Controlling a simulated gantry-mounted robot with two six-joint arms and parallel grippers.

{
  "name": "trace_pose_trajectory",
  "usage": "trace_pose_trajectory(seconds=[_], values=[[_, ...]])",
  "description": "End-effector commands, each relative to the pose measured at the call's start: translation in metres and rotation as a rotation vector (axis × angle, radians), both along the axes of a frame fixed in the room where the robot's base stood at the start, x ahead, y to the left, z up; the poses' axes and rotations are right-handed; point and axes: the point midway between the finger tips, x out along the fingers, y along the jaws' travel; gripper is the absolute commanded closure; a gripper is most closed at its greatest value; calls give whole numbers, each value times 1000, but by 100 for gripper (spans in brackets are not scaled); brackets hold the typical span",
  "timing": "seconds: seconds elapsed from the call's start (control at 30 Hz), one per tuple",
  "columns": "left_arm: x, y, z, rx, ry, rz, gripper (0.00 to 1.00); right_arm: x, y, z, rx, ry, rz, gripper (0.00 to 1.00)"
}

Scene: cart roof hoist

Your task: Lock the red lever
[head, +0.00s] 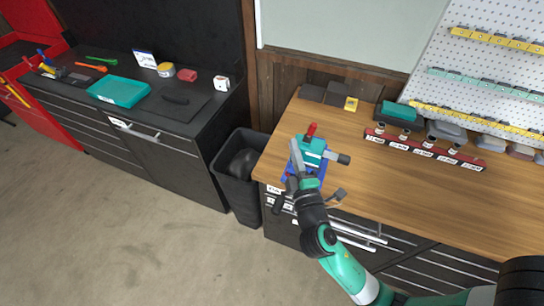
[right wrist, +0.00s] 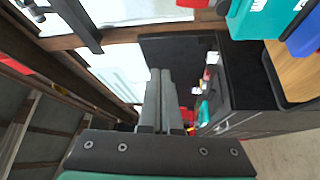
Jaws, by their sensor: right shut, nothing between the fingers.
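The red lever (head: 311,130) stands up from the top of a teal and blue device (head: 313,152) at the left end of the wooden workbench. My right gripper (head: 294,150) is shut and empty, just left of the device and close to the lever in the head view. I cannot tell whether it touches the device. In the right wrist view the closed fingers (right wrist: 160,72) show nothing between them, and the teal body (right wrist: 253,15) is at the upper right. A red piece at the top edge there may be the lever. My left gripper is not in view.
The wooden workbench (head: 430,195) holds a dark red rack (head: 425,148) of labelled pegs to the right of the device. A black bin (head: 240,168) stands left of the bench. A dark counter with a teal tray (head: 119,91) is farther left.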

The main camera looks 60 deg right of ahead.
Motion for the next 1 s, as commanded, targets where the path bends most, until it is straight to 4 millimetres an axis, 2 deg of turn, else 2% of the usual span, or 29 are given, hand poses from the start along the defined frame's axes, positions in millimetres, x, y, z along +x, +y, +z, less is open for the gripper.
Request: trace_pose_trajectory(seconds=[0.03,0.13,0.63,0.77,1.0], values=[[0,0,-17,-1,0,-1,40,-7,-2,-29,4,29,-7,100],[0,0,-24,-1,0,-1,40,-14,-5,-45,7,51,-15,100],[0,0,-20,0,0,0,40,-9,-11,-40,9,47,-19,100],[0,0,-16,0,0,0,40,4,-25,-37,9,45,-21,100],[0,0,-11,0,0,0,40,39,-64,-32,9,45,-21,100]])
